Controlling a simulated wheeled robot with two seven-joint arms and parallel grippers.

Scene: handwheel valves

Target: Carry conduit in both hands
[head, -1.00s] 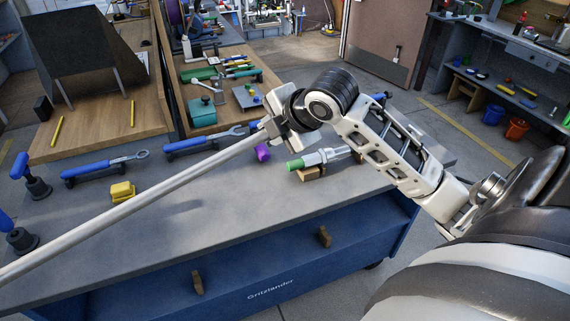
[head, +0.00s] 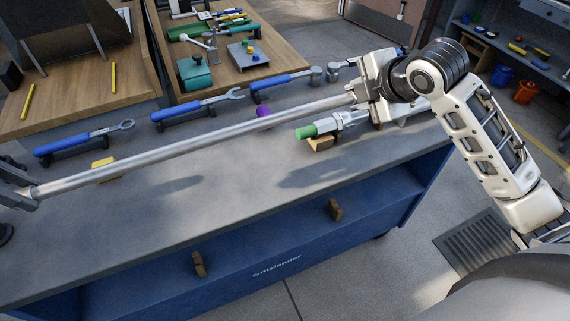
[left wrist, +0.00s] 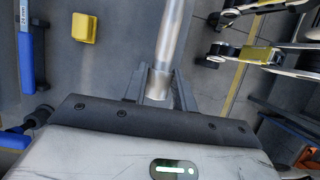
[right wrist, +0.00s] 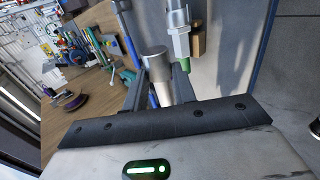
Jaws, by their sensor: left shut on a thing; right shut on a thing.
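The conduit (head: 200,143) is a long, straight grey metal tube. In the head view it slants up from lower left to upper right, above the grey workbench (head: 240,205). My left gripper (head: 32,192) is shut on its left end at the picture's left edge. My right gripper (head: 358,93) is shut on its right end. The left wrist view shows the conduit (left wrist: 171,35) running away between the left fingers (left wrist: 158,90). The right wrist view shows the conduit's end (right wrist: 154,62) between the right fingers (right wrist: 160,85).
On the bench below lie a yellow block (head: 104,168), a purple piece (head: 264,111), blue-handled wrenches (head: 196,108) and a green-tipped tool (head: 307,131) on a wooden block. A wooden table (head: 225,75) with tools stands behind. Open floor (head: 400,250) lies right of the bench.

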